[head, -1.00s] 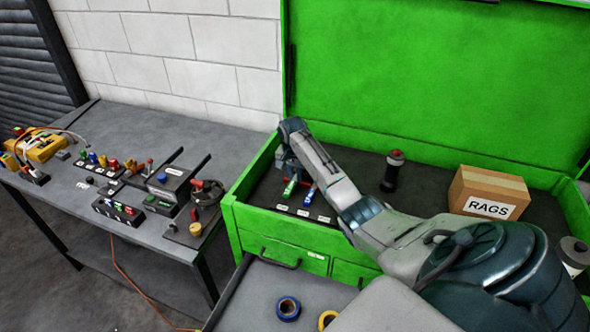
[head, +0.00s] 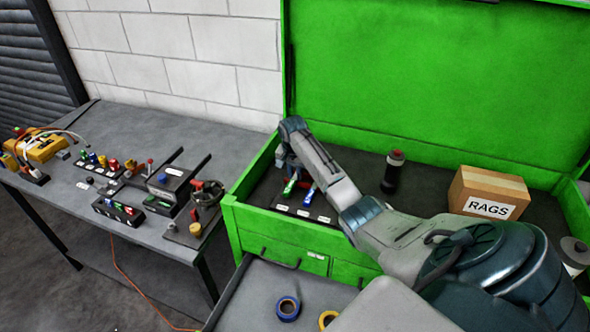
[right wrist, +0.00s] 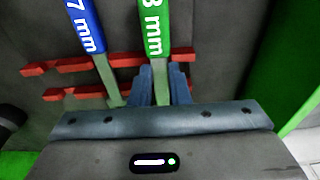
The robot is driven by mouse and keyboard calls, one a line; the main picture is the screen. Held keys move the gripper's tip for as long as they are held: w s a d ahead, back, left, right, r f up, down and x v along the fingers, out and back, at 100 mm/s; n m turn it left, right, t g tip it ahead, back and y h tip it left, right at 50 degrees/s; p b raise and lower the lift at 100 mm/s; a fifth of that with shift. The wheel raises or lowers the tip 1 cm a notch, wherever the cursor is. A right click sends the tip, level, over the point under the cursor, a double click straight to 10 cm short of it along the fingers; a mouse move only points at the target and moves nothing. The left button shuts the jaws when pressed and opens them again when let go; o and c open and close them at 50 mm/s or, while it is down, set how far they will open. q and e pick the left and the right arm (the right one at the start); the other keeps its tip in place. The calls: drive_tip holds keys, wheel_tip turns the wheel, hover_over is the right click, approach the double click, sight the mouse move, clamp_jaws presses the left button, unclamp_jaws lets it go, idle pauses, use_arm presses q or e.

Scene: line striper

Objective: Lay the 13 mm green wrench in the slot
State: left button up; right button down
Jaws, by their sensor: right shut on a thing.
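The green wrench (right wrist: 156,35) carries a white marking of which "3 mm" shows in the right wrist view. My right gripper (right wrist: 160,84) is shut on its shaft, with one blue finger on each side. The wrench lines up with a gap in the red slotted rails (right wrist: 67,67); I cannot tell whether it rests in them. In the head view the green wrench (head: 289,186) is inside the green chest (head: 235,212), below my right gripper (head: 291,172). My left gripper is not in view.
A blue wrench marked "7 mm" (right wrist: 88,35) lies close to the left of the green one. White labels (head: 303,213) sit in front. A dark flask (head: 392,172) and a RAGS box (head: 488,193) stand right in the chest. An open drawer (head: 258,290) holds tape rolls.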

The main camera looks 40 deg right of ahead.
drive_tip(key=shift+s+a+f, duration=0.1)
drive_tip(key=shift+s+f, duration=0.1)
drive_tip(key=shift+f, duration=0.4)
idle(3.4)
drive_tip(key=shift+w+r, duration=0.2)
drive_tip(key=shift+r, duration=0.45)
idle(0.7)
drive_tip(key=shift+s+f, duration=0.2)
drive_tip(key=shift+f, duration=0.4)
idle(0.7)
drive_tip(key=shift+w+r, duration=0.1)
drive_tip(key=shift+r, duration=0.4)
drive_tip(key=c, duration=1)
unclamp_jaws()
drive_tip(key=shift+o, duration=0.2)
drive_tip(key=shift+r, duration=0.1)
